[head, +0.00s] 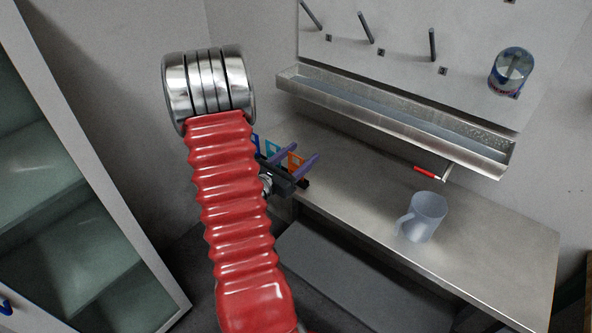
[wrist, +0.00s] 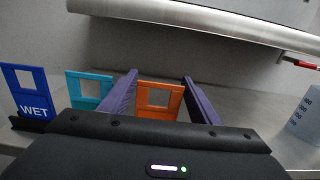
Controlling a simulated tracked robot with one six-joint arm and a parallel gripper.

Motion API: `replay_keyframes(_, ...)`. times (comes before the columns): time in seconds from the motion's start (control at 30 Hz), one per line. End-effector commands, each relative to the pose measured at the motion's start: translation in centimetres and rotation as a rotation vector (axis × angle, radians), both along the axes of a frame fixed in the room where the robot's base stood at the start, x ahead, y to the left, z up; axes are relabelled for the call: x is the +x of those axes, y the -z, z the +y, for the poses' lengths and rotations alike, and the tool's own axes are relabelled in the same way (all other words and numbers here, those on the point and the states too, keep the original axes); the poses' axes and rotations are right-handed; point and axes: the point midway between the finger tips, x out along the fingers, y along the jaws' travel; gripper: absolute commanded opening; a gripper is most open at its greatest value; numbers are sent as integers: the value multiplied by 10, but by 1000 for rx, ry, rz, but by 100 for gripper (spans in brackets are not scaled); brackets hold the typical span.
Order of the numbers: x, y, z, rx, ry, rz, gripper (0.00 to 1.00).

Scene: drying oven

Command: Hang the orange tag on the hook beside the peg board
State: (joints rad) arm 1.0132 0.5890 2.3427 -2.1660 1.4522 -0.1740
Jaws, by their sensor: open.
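The orange tag (wrist: 147,114) has a square window and stands upright at the near left end of the bench. It also shows in the head view (head: 295,160). My gripper (wrist: 159,77) is open, with its two purple fingers on either side of the orange tag; I cannot tell whether they touch it. In the head view my gripper (head: 298,154) is partly hidden by my red arm. The peg board (head: 400,25) is on the back wall with several dark pegs. I cannot pick out the hook beside it.
A teal tag (wrist: 88,103) and a blue WET tag (wrist: 33,108) stand left of the orange one. A metal trough (head: 395,118) juts out above the bench (head: 500,250). A glass-fronted cabinet (head: 60,190) is left.

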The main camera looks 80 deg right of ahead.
Motion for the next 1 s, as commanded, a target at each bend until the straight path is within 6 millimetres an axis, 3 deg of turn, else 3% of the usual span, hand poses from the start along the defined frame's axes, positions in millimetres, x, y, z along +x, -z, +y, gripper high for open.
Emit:
replay_keyframes(0.2, -8, 0, -18, 1, 0, -1, 56)
replay_keyframes(0.73, -8, 0, -19, 0, 0, -1, 56)
replay_keyframes(1.0, -8, 0, -19, 0, 0, -1, 39)
